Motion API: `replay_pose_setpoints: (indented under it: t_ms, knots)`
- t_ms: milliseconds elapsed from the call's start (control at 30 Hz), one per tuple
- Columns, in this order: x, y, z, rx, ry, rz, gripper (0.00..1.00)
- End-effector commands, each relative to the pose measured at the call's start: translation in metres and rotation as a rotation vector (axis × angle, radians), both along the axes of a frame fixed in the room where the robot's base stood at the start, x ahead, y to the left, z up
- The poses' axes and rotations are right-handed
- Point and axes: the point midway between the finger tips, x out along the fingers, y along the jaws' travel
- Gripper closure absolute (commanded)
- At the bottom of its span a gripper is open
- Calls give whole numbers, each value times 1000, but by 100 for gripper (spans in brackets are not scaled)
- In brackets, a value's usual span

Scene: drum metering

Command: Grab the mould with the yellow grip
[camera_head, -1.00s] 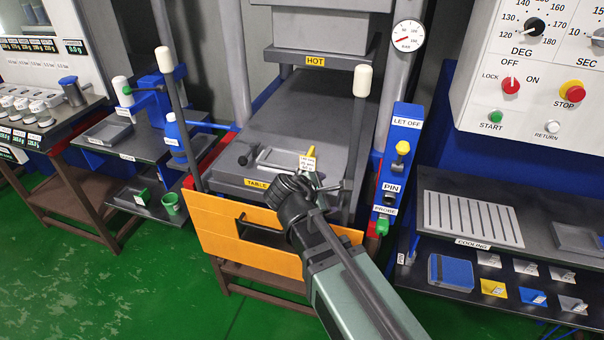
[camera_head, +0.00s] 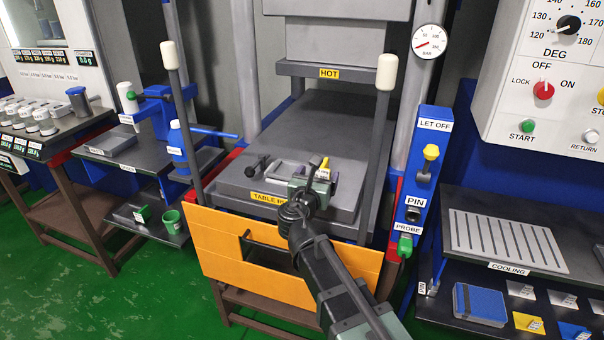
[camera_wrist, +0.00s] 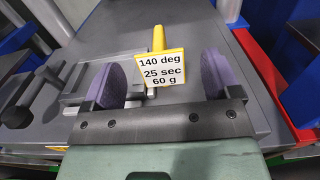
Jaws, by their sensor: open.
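The mould (camera_head: 289,169) is a grey metal piece lying on the press table. Its yellow grip (camera_head: 324,163) stands up at its right side and carries a tag. In the wrist view the yellow grip (camera_wrist: 158,37) and the tag (camera_wrist: 161,68) reading "140 deg, 25 sec, 60 g" are at the centre. My gripper (camera_wrist: 160,80) is open, its purple pads on either side of the tag and apart from it. In the head view my gripper (camera_head: 303,192) is over the front of the table, close to the mould. Part of the mould is hidden behind it.
The press table (camera_head: 340,130) lies under the upper plate marked HOT (camera_head: 330,73). White-topped posts (camera_head: 387,72) flank it. An orange front panel (camera_head: 225,245) is below. The blue LET OFF post (camera_head: 427,150) stands right, before the cooling rack (camera_head: 505,240).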

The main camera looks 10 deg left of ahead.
Motion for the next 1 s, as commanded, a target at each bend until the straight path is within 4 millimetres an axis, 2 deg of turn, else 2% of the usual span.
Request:
replay_pose_setpoints:
  t_ms: [133, 333, 567, 1000]
  knots:
    - [11, -2, 1, 1, 0, -2, 17]
    - [47, -9, 2, 1, 1, -2, 17]
    - [50, -11, 2, 1, 1, -1, 17]
    - [50, -11, 2, 2, 1, -1, 83]
